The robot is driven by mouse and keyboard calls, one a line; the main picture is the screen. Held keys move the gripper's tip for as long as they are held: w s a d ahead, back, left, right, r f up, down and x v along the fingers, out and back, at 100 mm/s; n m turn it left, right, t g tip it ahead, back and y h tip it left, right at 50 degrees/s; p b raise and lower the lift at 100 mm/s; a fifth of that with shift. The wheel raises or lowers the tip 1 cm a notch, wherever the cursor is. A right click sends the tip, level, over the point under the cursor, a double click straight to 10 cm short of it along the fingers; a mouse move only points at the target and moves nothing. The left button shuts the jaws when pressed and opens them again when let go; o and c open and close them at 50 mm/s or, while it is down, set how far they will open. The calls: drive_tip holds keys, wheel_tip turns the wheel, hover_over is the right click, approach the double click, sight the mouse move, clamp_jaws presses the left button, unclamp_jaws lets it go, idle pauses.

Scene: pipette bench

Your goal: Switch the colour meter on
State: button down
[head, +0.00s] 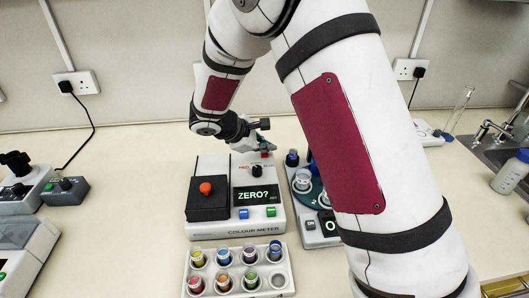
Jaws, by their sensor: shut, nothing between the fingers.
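The colour meter (205,228) is a white box labelled "COLOUR METER" in the middle of the bench. Its dark display (255,196) is lit and reads "ZERO?" in green. A black lid (207,208) with a red knob (205,188) covers its left part. A blue button (243,213) and a green button (271,212) sit below the display, and a black dial (257,171) above it. My gripper (266,148) is shut and empty at the meter's back right edge, by a small red part (265,155). Whether the fingertips touch it I cannot tell.
A white rack (236,287) of several coloured vials stands in front of the meter. A device with a round carousel (302,208) stands close on the right, partly hidden by my arm. Grey equipment (22,240) is at left; a sink (490,150) is at right.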

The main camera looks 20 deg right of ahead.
sight(266, 154)
drive_tip(key=shift+r+p, duration=0.35)
drive_tip(key=shift+r, duration=0.55)
drive_tip(key=shift+r, duration=0.1)
drive_tip(key=shift+r+p, duration=1.05)
drive_tip(key=shift+r, duration=1.85)
